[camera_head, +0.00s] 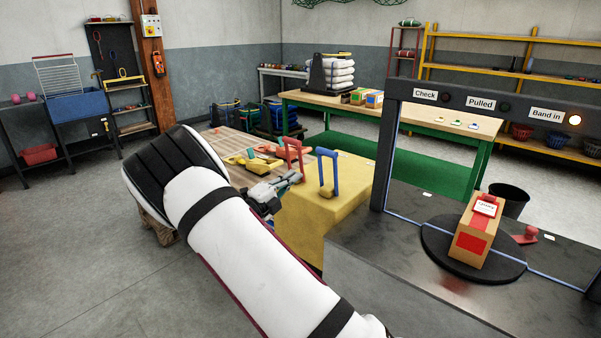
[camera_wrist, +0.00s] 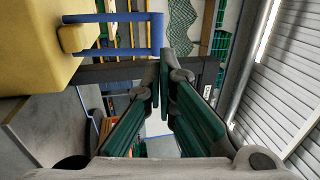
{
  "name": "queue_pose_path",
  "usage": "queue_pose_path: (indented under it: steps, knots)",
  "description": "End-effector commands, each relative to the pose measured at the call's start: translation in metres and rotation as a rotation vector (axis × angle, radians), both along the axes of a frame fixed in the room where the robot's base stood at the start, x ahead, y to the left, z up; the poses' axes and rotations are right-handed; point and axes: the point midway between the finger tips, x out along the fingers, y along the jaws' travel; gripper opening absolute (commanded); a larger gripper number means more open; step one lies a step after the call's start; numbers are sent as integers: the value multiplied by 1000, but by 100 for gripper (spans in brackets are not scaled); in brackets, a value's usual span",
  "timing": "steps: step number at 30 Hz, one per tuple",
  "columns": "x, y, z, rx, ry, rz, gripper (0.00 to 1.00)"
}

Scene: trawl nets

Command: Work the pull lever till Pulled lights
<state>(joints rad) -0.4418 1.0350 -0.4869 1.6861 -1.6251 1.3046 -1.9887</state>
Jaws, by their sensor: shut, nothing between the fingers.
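A blue lever handle (camera_head: 336,168) stands upright at the near corner of the yellow-covered table. It also shows at the upper left in the wrist view (camera_wrist: 157,30). A red lever handle (camera_head: 291,151) stands behind it to the left; no label shows which is the pull lever. My gripper (camera_head: 292,179) is shut and empty, left of the blue handle in the head view and apparently apart from it. Its fingertips meet in the wrist view (camera_wrist: 164,65). On the dark frame, the Pulled lamp (camera_head: 505,107) is dark, the Check lamp (camera_head: 446,98) is dark, and the Band in lamp (camera_head: 575,120) glows.
A strapped carton (camera_head: 475,232) stands on a black turntable (camera_head: 438,254) on the dark bench to the right, beside a red knob (camera_head: 527,235). Yellow tools (camera_head: 250,163) lie behind my gripper. A green-framed table (camera_head: 400,115) stands farther back. Bare floor lies at left.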

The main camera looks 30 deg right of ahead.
Motion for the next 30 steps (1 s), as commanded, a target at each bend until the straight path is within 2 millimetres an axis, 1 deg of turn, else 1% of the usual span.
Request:
queue_pose_path:
  steps: [1,12,18,24,30]
  knots:
    - [2,-10,2,-2,-1,-4,0]
    - [26,-76,16,0,-3,-4,0]
    - [36,-103,22,0,-3,-3,0]
    - [41,-114,24,0,-1,0,0]
    - [42,-115,25,0,-1,1,0]
